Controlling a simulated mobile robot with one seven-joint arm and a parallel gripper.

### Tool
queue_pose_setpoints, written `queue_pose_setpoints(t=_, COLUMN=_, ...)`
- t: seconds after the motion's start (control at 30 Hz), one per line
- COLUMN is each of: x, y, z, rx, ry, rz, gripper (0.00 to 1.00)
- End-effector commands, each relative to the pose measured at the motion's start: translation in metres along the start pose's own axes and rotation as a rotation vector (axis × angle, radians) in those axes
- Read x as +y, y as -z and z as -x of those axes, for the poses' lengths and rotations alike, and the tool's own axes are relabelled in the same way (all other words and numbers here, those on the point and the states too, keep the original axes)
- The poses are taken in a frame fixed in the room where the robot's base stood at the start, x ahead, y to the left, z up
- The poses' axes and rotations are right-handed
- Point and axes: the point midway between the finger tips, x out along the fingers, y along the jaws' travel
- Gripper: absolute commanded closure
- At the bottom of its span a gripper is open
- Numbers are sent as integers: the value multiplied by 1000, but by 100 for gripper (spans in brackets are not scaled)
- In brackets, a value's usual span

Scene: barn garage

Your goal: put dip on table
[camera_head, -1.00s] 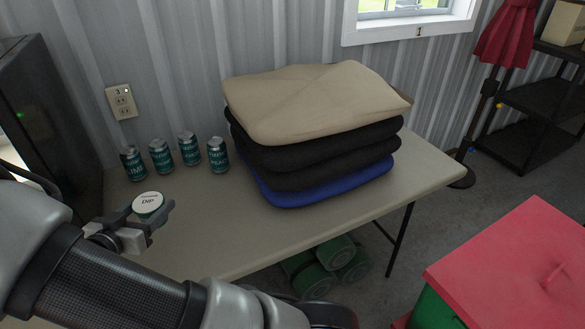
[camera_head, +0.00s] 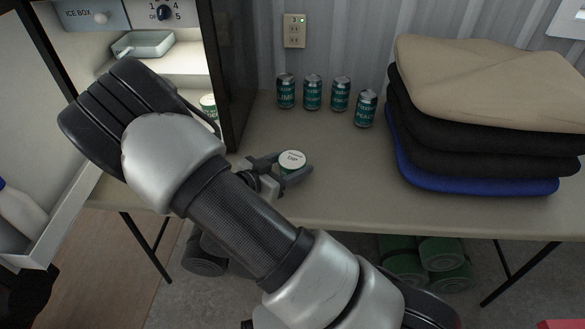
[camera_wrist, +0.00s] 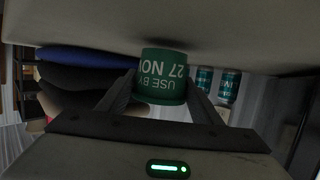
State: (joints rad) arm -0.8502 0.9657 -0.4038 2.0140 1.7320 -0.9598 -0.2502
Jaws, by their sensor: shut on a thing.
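The dip (camera_head: 292,160) is a small green tub with a white lid marked DIP. My gripper (camera_head: 285,169) is shut on it, with a finger on either side of the tub. In the head view it is at the front left part of the table (camera_head: 350,190), beside the open fridge. In the wrist view the green dip tub (camera_wrist: 164,76) sits between the fingers, its label upside down, close to the pale table surface (camera_wrist: 200,28). I cannot tell whether the tub touches the table.
Several green cans (camera_head: 313,92) stand at the back of the table. A stack of folded cushions (camera_head: 480,120) fills the right side. The open fridge (camera_head: 232,70) at left holds a similar tub (camera_head: 208,105). The table middle is clear.

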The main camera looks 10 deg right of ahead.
Motion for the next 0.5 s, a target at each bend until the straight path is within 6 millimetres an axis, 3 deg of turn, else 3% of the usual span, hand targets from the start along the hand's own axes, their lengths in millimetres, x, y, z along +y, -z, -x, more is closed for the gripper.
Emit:
queue_pose_setpoints(t=0.07, x=0, y=-9, z=-3, rx=2, ry=0, rz=1, gripper=68)
queue_pose_setpoints(t=0.43, x=0, y=-12, z=-4, rx=2, ry=-1, rz=0, gripper=68)
queue_pose_setpoints(t=0.47, x=0, y=-13, z=-4, rx=1, ry=-1, rz=0, gripper=39)
queue_pose_setpoints(t=0.5, x=0, y=-12, z=-4, rx=1, ry=0, rz=0, gripper=33)
